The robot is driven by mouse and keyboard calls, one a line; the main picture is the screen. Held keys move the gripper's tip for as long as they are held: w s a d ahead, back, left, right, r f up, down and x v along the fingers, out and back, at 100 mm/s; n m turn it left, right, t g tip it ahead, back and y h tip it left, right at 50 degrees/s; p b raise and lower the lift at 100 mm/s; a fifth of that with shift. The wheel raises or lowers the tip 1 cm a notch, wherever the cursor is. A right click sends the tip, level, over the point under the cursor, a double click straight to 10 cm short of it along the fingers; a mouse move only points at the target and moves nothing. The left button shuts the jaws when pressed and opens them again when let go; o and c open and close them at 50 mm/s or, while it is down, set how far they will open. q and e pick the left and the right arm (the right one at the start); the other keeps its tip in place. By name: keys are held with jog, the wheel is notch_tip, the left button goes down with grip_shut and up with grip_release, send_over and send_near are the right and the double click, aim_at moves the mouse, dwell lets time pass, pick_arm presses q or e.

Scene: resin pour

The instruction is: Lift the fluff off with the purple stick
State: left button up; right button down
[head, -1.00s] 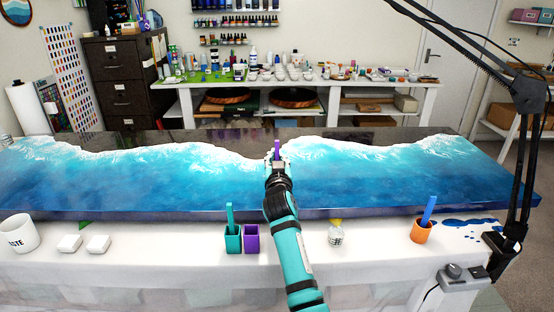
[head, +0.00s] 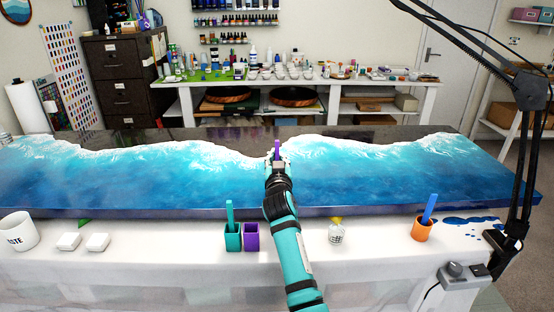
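My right gripper (head: 277,162) reaches out over the middle of the blue and white resin slab (head: 180,180), near the white foam line. The purple stick (head: 277,147) stands up at its fingertips, and the gripper appears shut on it. The stick's lower end is hidden behind the gripper. The purple cup (head: 252,237) on the white-covered front edge shows no stick in it. I cannot make out the fluff; it is too small or hidden by the gripper. My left gripper is not in view.
A teal cup with a teal stick (head: 232,236), a small patterned pot (head: 336,234) and an orange cup with a blue stick (head: 422,231) stand along the front. A white mug (head: 18,232) and two white blocks are at left. A black lamp arm (head: 524,160) rises at right.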

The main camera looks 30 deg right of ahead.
aim_at(277, 141)
jog(key=shift+r+p, duration=2.45)
jog(key=shift+r, duration=0.6)
